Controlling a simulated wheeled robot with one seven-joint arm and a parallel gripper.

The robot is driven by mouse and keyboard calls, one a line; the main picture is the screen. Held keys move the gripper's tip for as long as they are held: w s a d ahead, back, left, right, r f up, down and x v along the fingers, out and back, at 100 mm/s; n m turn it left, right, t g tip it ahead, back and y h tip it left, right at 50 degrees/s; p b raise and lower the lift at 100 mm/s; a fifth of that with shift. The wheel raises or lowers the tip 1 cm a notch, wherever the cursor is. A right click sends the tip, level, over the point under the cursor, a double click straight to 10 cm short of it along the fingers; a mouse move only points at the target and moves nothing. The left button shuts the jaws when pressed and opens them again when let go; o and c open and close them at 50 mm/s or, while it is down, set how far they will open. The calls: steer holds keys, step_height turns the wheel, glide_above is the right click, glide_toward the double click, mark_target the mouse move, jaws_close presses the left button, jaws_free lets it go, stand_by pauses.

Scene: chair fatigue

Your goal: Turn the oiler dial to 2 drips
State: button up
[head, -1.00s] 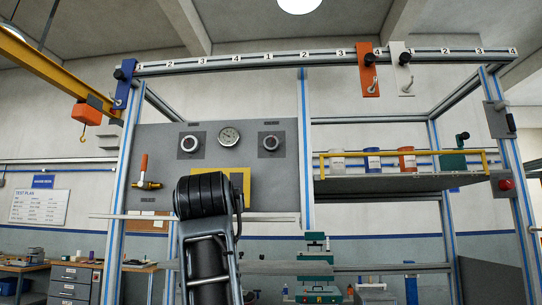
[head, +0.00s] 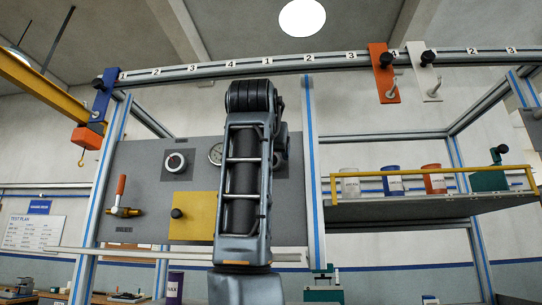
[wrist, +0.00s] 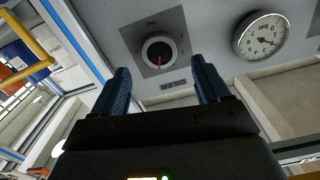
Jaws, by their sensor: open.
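A round dial (wrist: 158,50) with a white ring, dark knob and red pointer sits on a grey square plate in the wrist view. The picture there looks upside down, and the label (wrist: 174,85) near the dial is too small to read. My gripper (wrist: 161,78) is open, its two blue fingers on either side of the dial's position in view, apparently short of the panel. In the head view my arm covers my gripper and most of the right-hand dial. A similar left dial (head: 175,161) is clear on the grey panel (head: 140,160).
A pressure gauge (wrist: 262,37) is beside the dial, partly hidden in the head view. A yellow plate with a black knob (head: 177,213) and an orange-handled valve (head: 121,195) are left. A shelf with cups (head: 400,209) stands right; a numbered rail (head: 300,60) runs above.

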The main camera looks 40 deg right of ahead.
steer(key=shift+p+x, duration=0.55)
steer(key=shift+x, duration=1.7)
steer(key=c, duration=1)
